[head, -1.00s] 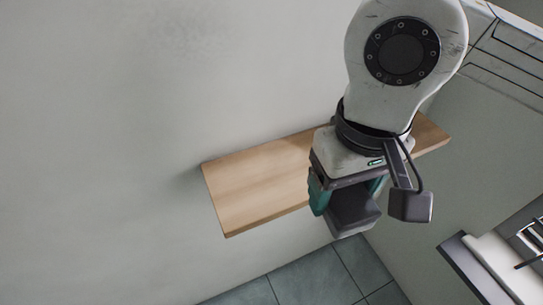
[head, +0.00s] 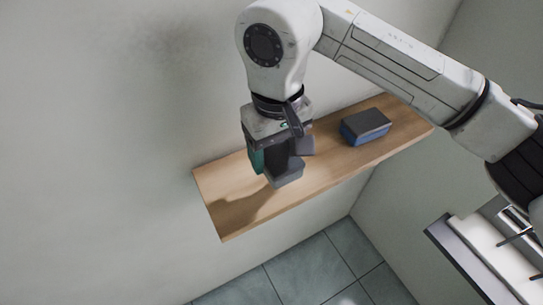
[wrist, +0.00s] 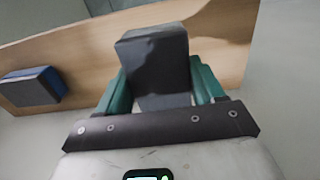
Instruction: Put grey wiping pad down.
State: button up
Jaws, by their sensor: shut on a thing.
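My gripper (head: 272,160) has teal fingers shut on the grey wiping pad (head: 287,174), a dark grey block. The wrist view shows the pad (wrist: 155,62) between both fingers (wrist: 160,88). The pad is over the left half of a wooden shelf (head: 225,190) on the wall. Its shadow falls on the shelf to the left. I cannot tell whether the pad touches the wood.
A second pad, blue with a dark grey top (head: 366,124), lies on the shelf to the right of my gripper; the wrist view shows it at left (wrist: 32,88). The shelf's left end is bare. Tiled floor (head: 305,270) lies below.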

aim_at(272, 164)
jog(key=shift+w+a+f, duration=0.3)
jog(key=shift+w+f, duration=0.05)
jog(key=shift+f, duration=0.1)
jog(key=f, duration=0.1)
jog(key=f+p, duration=0.1)
jog(key=shift+w+a+f, duration=0.15)
jog(key=shift+w+f, duration=0.05)
jog(key=shift+f, duration=0.7)
jog(key=shift+f, duration=0.2)
jog(key=o, duration=1.1)
jog(key=shift+r, duration=0.1)
notch_tip(272, 164, up, 12)
jog(key=shift+r+b, duration=0.1)
jog(key=shift+b, duration=0.55)
